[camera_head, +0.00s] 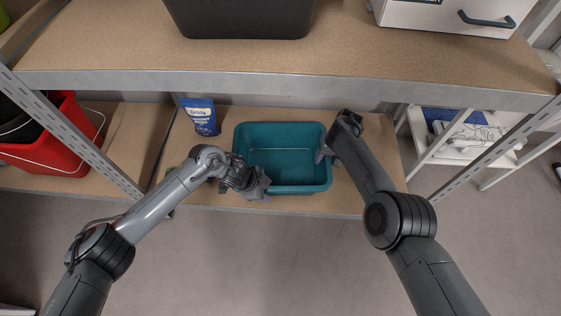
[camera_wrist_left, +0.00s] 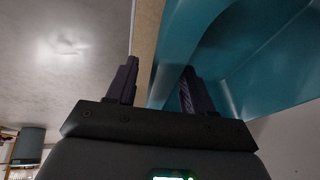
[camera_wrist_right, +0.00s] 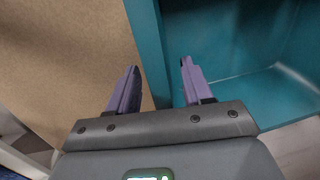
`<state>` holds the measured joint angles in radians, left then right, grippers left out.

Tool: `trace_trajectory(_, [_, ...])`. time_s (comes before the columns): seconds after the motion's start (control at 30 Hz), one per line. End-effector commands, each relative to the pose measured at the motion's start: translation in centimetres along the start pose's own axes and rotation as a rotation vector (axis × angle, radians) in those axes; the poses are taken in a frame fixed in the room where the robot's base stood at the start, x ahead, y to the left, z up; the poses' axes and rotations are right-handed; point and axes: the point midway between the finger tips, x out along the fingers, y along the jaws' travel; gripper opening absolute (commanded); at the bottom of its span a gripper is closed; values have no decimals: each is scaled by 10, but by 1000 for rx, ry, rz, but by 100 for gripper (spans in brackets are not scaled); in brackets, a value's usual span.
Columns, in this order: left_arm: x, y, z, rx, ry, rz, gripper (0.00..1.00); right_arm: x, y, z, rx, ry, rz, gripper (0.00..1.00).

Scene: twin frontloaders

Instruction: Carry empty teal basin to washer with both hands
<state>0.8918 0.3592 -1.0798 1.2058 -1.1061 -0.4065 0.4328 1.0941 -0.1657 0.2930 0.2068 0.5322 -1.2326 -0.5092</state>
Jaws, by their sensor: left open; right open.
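The teal basin (camera_head: 280,160) sits upright on the lower shelf board, and its inside looks empty. My left gripper (camera_head: 262,186) is at the basin's near left corner. In the left wrist view, its open fingers (camera_wrist_left: 157,84) stand on either side of the basin's rim (camera_wrist_left: 178,45). My right gripper (camera_head: 324,153) is at the basin's right wall. In the right wrist view, its open fingers (camera_wrist_right: 160,75) straddle that wall (camera_wrist_right: 150,50), one inside and one outside. Neither is closed on the basin. No washer can be made out.
A blue pouch (camera_head: 201,116) stands left of the basin. A red bucket (camera_head: 55,138) is further left, behind a metal post (camera_head: 85,135). The upper shelf (camera_head: 300,62) overhangs the back, holding a dark bin (camera_head: 240,18) and a white case (camera_head: 450,15). Open floor (camera_head: 280,260) lies in front.

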Motion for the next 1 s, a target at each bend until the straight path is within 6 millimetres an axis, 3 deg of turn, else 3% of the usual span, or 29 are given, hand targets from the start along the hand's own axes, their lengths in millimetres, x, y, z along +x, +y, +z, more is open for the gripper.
trace_trajectory(0.53, [7, 0, 0, 0, -1, 0, 52, 7, 0, 1, 1, -1, -1, 50])
trace_trajectory(0.87, [7, 0, 0, 0, -1, 0, 2, 7, 0, 1, 0, -1, -1, 0])
trace_trajectory(1.0, [7, 0, 0, 0, -1, 0, 0, 7, 0, 1, 0, -1, -2, 0])
